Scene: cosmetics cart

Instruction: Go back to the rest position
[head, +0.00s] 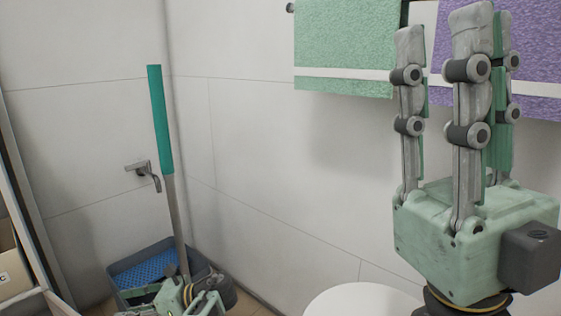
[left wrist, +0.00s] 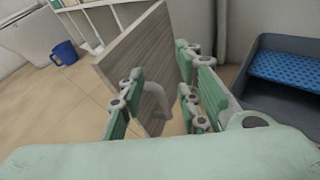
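My right gripper (head: 450,45) stands upright at the right of the head view. Its fingers are spread apart with nothing between them, so it is open and empty. My left gripper (head: 185,298) shows only in part at the bottom edge of the head view. In the left wrist view its fingers (left wrist: 160,95) are apart. A wood-grain panel (left wrist: 140,55) with a pale curved handle (left wrist: 155,100) shows beyond and between them. The fingers do not appear closed on the handle, though contact with the panel cannot be told.
A grey bucket with a blue perforated insert (head: 150,270) and a teal-handled pole (head: 160,120) stand by the wall. A green towel (head: 345,45) and a purple towel (head: 540,45) hang behind my right gripper. A blue mug (left wrist: 64,53) is on the floor at left.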

